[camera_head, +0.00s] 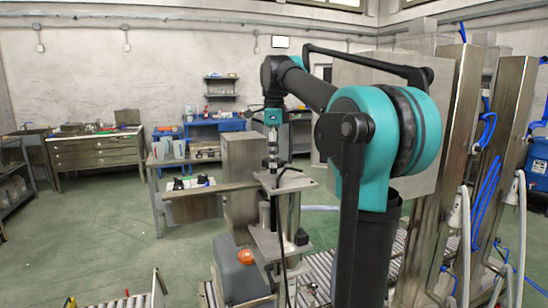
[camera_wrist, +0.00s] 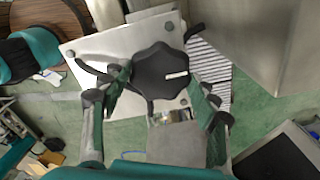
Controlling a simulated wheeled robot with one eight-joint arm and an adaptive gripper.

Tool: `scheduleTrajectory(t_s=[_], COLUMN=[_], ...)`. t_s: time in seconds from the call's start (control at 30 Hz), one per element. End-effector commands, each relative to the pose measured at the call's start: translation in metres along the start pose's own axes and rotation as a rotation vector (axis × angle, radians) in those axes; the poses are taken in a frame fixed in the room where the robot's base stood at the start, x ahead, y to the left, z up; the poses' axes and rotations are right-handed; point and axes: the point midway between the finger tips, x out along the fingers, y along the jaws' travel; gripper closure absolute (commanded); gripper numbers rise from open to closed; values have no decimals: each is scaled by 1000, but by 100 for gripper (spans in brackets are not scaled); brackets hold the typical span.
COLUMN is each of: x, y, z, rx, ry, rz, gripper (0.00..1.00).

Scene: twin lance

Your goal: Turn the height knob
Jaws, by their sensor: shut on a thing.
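The height knob (camera_wrist: 160,65) is black and lobed, with a small white mark, and sits over a steel plate (camera_wrist: 92,48) in the wrist view. My gripper (camera_wrist: 158,82) has a finger on each side of the knob and is shut on it. In the head view my gripper (camera_head: 273,165) points straight down at the top of the steel stand (camera_head: 302,183). The knob is small there and partly hidden by the gripper. Which way the knob is turned cannot be told.
An orange button (camera_head: 246,257) sits on a grey housing below the stand. A roller conveyor (camera_head: 310,292) runs beneath. Tall steel machine columns (camera_head: 448,140) with blue hoses stand at the right. Green floor (camera_head: 110,230) is open at the left.

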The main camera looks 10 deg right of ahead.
Motion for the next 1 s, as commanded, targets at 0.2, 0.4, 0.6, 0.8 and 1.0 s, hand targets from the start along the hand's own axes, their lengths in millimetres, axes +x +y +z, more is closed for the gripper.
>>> scheduleTrajectory(t_s=[0.2,0.4,0.6,0.8,1.0], x=[0,0,0,0,0], y=[0,0,-1,-1,-2], z=[0,0,0,0,1], rx=[-32,-131,-297,-488,-678], ry=[0,0,0,0,0], rz=[-1,-1,-1,-1,-1], gripper=[69,69,69,69,69])
